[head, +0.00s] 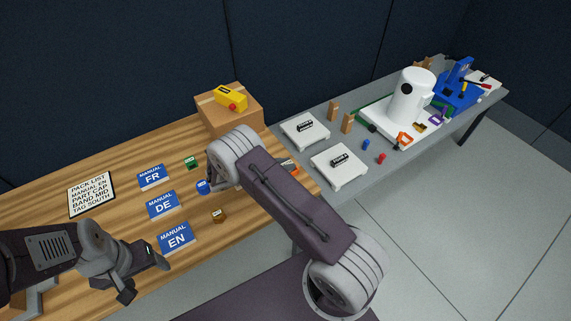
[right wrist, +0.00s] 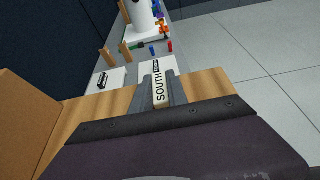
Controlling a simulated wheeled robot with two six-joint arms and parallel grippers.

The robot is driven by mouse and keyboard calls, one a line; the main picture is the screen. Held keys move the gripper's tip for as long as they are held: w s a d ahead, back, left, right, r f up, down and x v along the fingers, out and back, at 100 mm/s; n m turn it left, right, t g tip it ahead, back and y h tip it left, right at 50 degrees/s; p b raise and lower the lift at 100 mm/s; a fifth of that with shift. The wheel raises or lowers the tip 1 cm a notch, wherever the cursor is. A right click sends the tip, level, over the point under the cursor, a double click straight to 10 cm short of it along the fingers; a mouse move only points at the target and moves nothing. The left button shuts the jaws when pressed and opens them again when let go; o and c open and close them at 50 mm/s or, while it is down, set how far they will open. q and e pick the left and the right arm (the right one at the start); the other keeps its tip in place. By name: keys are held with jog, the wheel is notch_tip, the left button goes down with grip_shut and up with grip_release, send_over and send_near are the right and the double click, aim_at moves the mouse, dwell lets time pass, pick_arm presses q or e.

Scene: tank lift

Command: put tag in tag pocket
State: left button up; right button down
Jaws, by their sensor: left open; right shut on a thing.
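The tag (right wrist: 160,92) is a small block with a white face reading SOUTH. My right gripper (right wrist: 162,84) is shut on it, with a grey finger on each side, in the right wrist view. In the head view my right arm hides most of this gripper; a small orange and white piece (head: 291,167) shows beside the arm, and I cannot tell whether it is the tag. My left gripper (head: 146,281) is open and empty near the front of the wooden table. I cannot make out a tag pocket in either view.
A cardboard box (head: 243,117) with a yellow item (head: 230,98) stands behind my right arm. A pack list (head: 92,194) and blue manuals FR, DE and EN (head: 176,238) lie on the wooden table. White platforms (head: 339,167) and a white tank (head: 411,97) stand on the grey table.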

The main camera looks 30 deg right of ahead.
jog(key=shift+f, duration=0.1)
jog(key=c, duration=1.3)
grip_release()
jog(key=shift+r, duration=0.3)
jog(key=b+v, duration=0.1)
jog(key=v, duration=0.4)
jog(key=b+v, duration=0.1)
jog(key=v, duration=0.5)
jog(key=shift+f, duration=0.3)
jog(key=s+m+g+y, duration=0.1)
jog(key=s+m, duration=0.1)
jog(key=s+d+m+g+y, duration=0.1)
jog(key=s+y, duration=0.1)
jog(key=s, duration=0.1)
jog(key=s+m+g+y, duration=0.1)
jog(key=s+m+y, duration=0.1)
jog(key=shift+s+d+r+m, duration=0.15)
jog(key=shift+d+m, duration=0.15)
jog(key=s+a+r+m+t+y, duration=0.2)
jog(key=s+m+y, duration=0.6)
jog(key=m, duration=0.5)
jog(key=shift+s+a+m+t+y, duration=0.3)
jog(key=shift+s+t, duration=0.2)
jog(key=shift+s, duration=0.6)
